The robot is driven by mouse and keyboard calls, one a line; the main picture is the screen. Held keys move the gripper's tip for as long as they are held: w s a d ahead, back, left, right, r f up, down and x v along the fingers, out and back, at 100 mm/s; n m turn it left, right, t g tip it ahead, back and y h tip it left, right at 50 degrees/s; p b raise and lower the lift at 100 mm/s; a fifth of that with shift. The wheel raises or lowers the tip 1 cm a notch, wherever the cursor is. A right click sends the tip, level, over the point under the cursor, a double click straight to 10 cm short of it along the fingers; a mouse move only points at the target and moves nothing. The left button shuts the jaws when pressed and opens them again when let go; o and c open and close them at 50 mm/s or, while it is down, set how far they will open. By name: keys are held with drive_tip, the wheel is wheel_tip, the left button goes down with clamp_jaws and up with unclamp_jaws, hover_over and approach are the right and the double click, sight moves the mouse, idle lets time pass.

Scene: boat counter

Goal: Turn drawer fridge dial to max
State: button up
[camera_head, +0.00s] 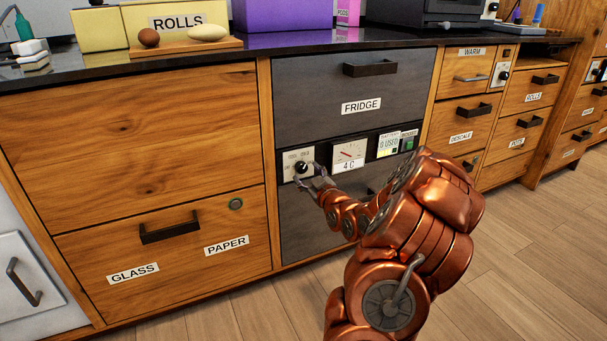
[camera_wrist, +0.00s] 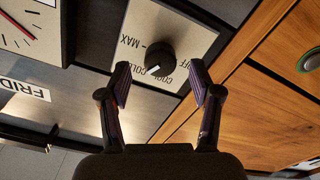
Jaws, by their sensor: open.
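The fridge dial is a black round knob (camera_wrist: 160,57) on a pale plate (camera_wrist: 139,22) in the wrist view. Its white pointer faces the lower left of the picture, towards the COOL and COLD labels, away from MAX at the left; the exact setting is hard to tell. In the head view the dial (camera_head: 301,167) sits on the strip below the FRIDGE drawer (camera_head: 353,92). My gripper (camera_wrist: 160,78) is open, one finger on each side just short of the knob, with no clear contact. It also shows in the head view (camera_head: 313,179), partly covering the plate's lower right.
A gauge marked 4 C (camera_head: 348,155) and a small display panel (camera_head: 397,142) sit right of the dial. Dark handles stick out above (camera_head: 370,69) and on other drawers. A wooden GLASS/PAPER drawer (camera_head: 90,245) is at the left. The floor in front is clear.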

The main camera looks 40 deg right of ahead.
sight(303, 170)
drive_tip(key=shift+b+x, duration=0.4)
drive_tip(key=shift+x, duration=1.15)
drive_tip(key=c, duration=1.1)
drive_tip(key=shift+c, duration=0.2)
